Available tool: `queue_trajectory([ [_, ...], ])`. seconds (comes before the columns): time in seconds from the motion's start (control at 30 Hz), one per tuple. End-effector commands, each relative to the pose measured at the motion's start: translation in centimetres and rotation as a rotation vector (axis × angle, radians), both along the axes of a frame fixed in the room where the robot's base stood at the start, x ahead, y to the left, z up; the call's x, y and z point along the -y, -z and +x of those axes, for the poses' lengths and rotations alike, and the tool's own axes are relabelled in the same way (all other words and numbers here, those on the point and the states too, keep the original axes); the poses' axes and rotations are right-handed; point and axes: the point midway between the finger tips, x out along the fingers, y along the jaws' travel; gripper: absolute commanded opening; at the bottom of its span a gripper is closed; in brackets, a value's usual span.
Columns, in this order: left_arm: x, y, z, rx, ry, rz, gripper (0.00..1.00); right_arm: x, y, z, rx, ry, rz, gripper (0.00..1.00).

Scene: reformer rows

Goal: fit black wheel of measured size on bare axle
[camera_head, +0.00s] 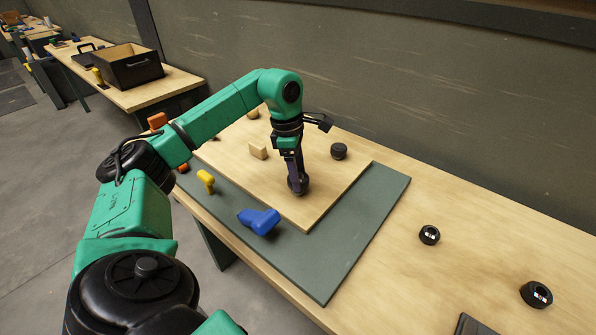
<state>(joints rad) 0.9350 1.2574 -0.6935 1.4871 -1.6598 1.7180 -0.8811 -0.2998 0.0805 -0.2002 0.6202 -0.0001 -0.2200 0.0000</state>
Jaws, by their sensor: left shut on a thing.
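My left gripper (296,181) points down over the light wooden board (325,187) and is shut on a small dark round thing, which looks like a black wheel (299,187). It is low, at or just above the board; I cannot tell if it touches. Another black wheel (339,151) sits on the board to the right. Two more black wheels with pale centres, a smaller one (429,235) and a larger one (537,294), lie on the bare table at the right. I cannot make out a bare axle. My right gripper is not in view.
A blue piece (260,221) and a yellow piece (206,181) lie on the green mat (340,253). A dark flat object (472,326) is cut off at the bottom. The table (470,190) is clear at back right.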

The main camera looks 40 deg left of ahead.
Motion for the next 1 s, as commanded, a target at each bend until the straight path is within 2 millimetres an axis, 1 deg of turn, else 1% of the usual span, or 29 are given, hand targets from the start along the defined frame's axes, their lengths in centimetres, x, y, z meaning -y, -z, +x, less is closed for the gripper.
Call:
queue_trajectory([
  [0.6,0.0,1.6,0.0,0.001,0.000,0.000,0.12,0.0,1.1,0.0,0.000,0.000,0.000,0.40],
  [0.63,0.0,1.5,0.0,0.001,0.000,0.000,0.79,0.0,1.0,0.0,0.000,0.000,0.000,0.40],
  [0.67,0.0,1.5,0.0,0.001,0.000,0.000,0.91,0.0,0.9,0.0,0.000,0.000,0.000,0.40],
  [0.7,0.0,1.5,0.0,0.001,0.000,0.000,1.00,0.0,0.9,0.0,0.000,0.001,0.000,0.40],
  [0.9,0.0,1.5,0.0,0.001,0.000,0.001,1.00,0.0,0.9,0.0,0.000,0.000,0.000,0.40],
  [1.0,-0.1,1.1,0.0,0.001,0.000,0.000,1.00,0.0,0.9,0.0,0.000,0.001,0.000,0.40],
])
